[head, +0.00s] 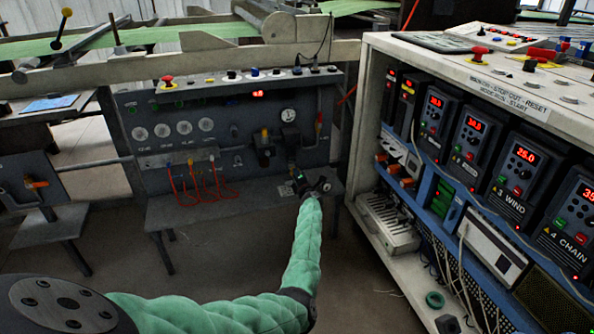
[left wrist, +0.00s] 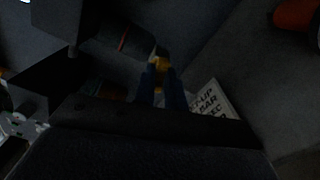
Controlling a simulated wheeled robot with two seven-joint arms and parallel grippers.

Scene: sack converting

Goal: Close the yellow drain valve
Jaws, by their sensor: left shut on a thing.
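The yellow drain valve (left wrist: 160,62) shows as a small yellow piece between the fingertips in the left wrist view. My left gripper (left wrist: 160,80) is shut on it, with a dark finger on each side. In the head view my left gripper (head: 300,182) is at the end of the green-sleeved arm, low at the right part of the grey panel, under a round gauge. There the gripper hides the valve. The wrist view is dark, so the valve's turn angle cannot be told. My right gripper is in neither view.
The grey panel (head: 146,108) carries gauges, buttons and red hoses (head: 190,185) left of my gripper. A grey shelf (head: 170,212) runs below. A white cabinet (head: 378,62) with several drives stands close on the right. A white label (left wrist: 212,100) lies beside the fingers.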

